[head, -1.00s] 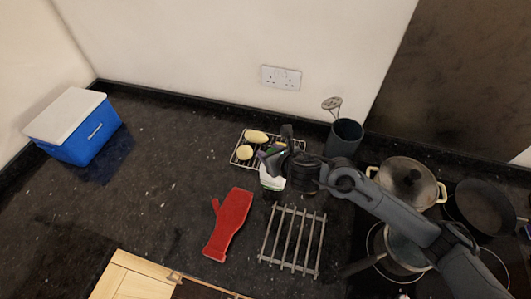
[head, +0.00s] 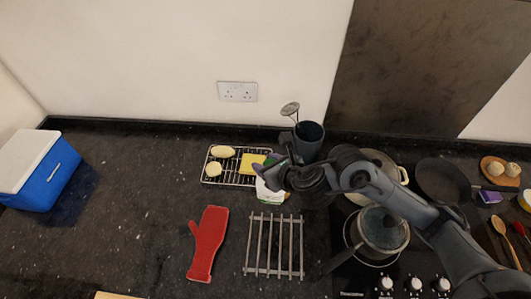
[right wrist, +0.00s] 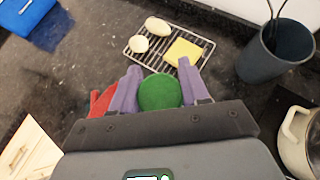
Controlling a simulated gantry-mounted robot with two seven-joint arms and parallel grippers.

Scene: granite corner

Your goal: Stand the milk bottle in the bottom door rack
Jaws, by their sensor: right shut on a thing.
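The milk bottle (head: 268,192) is white with a green label and is partly hidden behind my right gripper in the head view. Its round green cap (right wrist: 160,92) shows in the right wrist view between the two purple fingers. My right gripper (head: 268,170) is shut on the bottle near its top, just in front of the wire rack on the counter. The bottle looks roughly upright; I cannot tell whether its base touches the counter. No fridge door rack can be made out. My left gripper is not in view.
A wire rack (head: 230,182) holds bread-like pieces and a yellow block. A red oven mitt (head: 207,245), a metal trivet (head: 274,246), a utensil pot (head: 309,140), a blue cooler (head: 45,180) and hob pans (head: 382,232) surround the bottle. The counter between cooler and mitt is clear.

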